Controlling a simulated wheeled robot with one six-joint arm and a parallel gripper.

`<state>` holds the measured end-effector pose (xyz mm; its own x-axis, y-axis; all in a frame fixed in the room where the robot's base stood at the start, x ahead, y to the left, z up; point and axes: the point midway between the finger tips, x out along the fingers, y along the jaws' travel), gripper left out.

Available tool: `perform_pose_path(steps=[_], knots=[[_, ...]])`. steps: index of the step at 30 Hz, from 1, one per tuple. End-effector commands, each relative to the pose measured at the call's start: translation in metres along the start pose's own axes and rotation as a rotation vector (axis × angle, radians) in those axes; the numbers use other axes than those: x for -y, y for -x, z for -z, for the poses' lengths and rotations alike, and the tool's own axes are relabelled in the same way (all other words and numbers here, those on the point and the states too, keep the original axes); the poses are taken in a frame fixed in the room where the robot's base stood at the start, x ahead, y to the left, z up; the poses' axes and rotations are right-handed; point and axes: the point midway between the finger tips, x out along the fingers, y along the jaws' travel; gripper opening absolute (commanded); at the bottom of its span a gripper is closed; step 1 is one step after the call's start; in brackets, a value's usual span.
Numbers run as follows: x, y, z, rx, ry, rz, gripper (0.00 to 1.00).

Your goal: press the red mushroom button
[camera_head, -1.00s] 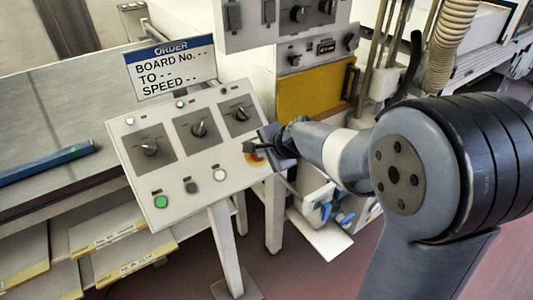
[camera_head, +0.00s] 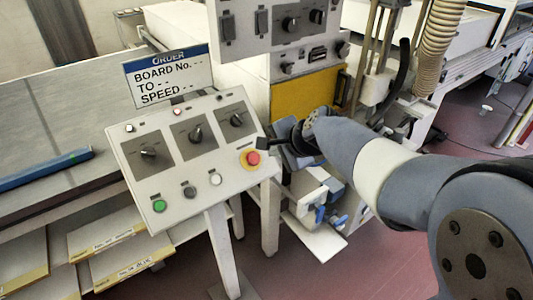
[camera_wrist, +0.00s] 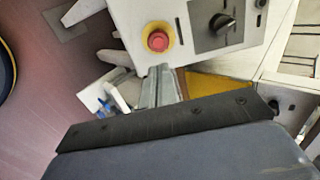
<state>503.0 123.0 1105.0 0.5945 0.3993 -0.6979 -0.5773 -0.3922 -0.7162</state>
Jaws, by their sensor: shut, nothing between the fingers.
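The red mushroom button (camera_head: 253,158) sits on a yellow ring at the right end of the sloped control panel (camera_head: 128,150). It also shows in the wrist view (camera_wrist: 158,40), near the top. My gripper (camera_head: 264,144) is just to the right of the panel's edge, close to the button and apart from it in the picture. In the wrist view the closed fingers (camera_wrist: 160,72) end just below the button. The gripper is shut and empty. The button is fully visible in both views.
The panel carries three dark rotary knobs, a green button (camera_head: 159,206), a grey button (camera_head: 189,192) and a white button (camera_head: 215,179). An order sign (camera_head: 169,76) stands behind it. A yellow plate (camera_head: 305,92) and machine housing lie behind my gripper.

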Motion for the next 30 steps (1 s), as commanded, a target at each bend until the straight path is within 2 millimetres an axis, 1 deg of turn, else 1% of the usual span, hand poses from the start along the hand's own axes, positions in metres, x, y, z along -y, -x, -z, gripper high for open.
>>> perform_pose_path(steps=[1, 3, 6, 9, 26, 30], knots=[[0.000, 0.009, 0.001, -0.002, 0.001, 0.002, 0.00], [0.000, 0.018, 0.001, -0.002, 0.000, 0.002, 0.00], [0.001, 0.027, 0.000, -0.001, 0.000, 0.002, 0.00], [0.000, 0.032, 0.000, -0.001, 0.000, -0.001, 0.00], [0.000, 0.034, 0.000, 0.000, 0.000, -0.001, 0.00], [0.000, 0.030, 0.000, 0.001, 0.000, -0.002, 0.00]])
